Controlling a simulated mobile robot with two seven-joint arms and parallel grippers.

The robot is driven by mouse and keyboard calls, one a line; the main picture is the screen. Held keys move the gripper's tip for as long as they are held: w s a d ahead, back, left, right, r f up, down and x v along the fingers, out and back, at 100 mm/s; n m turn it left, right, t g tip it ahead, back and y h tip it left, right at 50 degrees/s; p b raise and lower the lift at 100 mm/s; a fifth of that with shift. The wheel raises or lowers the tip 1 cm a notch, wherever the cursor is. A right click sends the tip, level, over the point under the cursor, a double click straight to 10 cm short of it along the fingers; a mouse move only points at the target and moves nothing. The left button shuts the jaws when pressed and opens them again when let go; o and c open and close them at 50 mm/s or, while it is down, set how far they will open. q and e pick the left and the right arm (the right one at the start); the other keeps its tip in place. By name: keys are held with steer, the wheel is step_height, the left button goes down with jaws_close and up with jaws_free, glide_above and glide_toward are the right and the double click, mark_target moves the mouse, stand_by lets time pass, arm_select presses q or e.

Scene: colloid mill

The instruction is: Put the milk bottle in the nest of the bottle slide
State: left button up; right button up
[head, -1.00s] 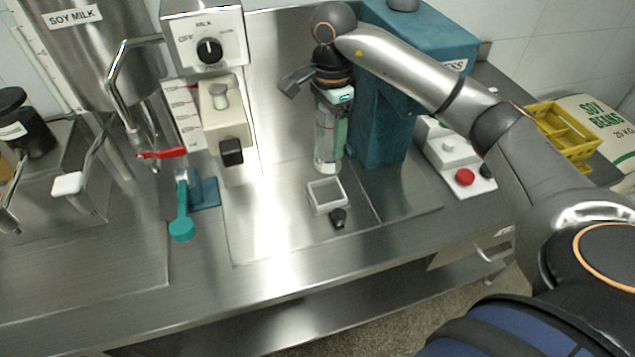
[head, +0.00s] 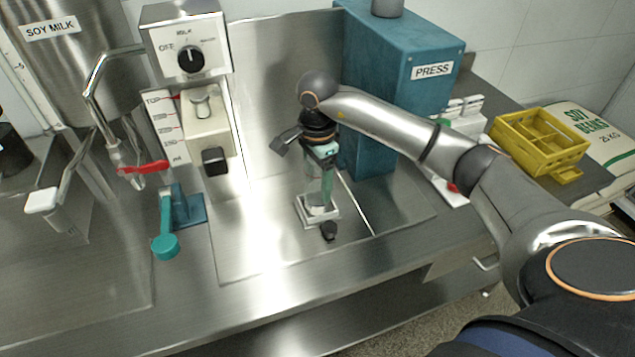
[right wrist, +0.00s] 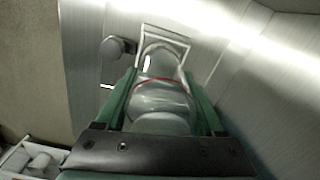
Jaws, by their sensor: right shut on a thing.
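My right gripper (head: 320,192) is shut on the clear milk bottle (head: 313,188), with one green finger on each side of it. The bottle is upright. Its base overlaps the square white-rimmed nest (head: 301,211) of the bottle slide. In the right wrist view the bottle (right wrist: 160,103), with a red line around it, lies between the fingers (right wrist: 160,82), and its far end is inside the outline of the nest frame (right wrist: 186,46). I cannot tell whether the base touches the nest floor. A dark knob (head: 328,231) stands at the nest's front. My left gripper is out of view.
The teal press (head: 405,60) stands behind my right arm. To the left are the milk dispenser with its dial (head: 190,60), a red-handled tap (head: 145,168) and a teal lever (head: 165,245). A yellow crate (head: 540,140) is at right. The steel counter in front is clear.

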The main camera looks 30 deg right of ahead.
steer(key=o, duration=1.3)
steer(key=shift+f, duration=0.1)
step_height(320, 180, up, 8)
steer(key=shift+f+b, duration=0.1)
steer(key=shift+b, duration=0.3)
